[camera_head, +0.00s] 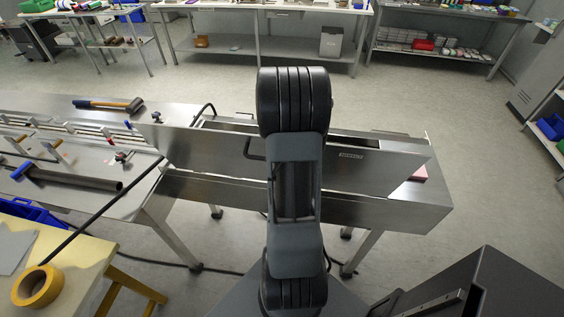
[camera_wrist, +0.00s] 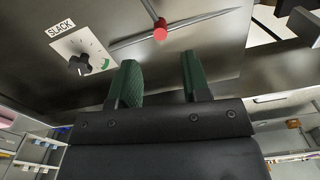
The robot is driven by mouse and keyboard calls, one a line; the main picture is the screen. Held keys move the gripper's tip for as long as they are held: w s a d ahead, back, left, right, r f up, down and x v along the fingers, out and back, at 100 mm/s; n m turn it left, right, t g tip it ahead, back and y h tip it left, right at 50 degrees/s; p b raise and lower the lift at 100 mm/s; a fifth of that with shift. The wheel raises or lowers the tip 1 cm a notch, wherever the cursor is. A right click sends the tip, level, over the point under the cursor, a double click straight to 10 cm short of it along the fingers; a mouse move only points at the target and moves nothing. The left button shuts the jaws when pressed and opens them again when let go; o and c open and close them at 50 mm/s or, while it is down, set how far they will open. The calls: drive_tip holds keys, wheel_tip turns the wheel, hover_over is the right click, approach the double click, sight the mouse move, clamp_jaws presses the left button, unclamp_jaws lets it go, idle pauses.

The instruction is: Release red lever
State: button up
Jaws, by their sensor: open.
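In the wrist view, the red lever shows as a round red knob (camera_wrist: 160,31) on a thin metal rod that runs up out of the top edge. It stands before a steel panel with a long, slanted, narrow strip or slot behind it. My gripper (camera_wrist: 158,64) is open and empty. Its two green-padded fingers point up toward the panel, just below the red knob, one to each side and not touching it. In the head view my arm hides my gripper, and I cannot make out this lever there.
A label "SLACK" with a black dial knob (camera_wrist: 79,65) and a green mark sits left of the lever. The steel machine housing (camera_head: 400,160) stands before me. A hammer (camera_head: 108,104) lies on the bench to the left; yellow tape (camera_head: 37,287) lies on a near table.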

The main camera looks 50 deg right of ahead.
wheel_tip(320, 180, down, 8)
idle(0.4)
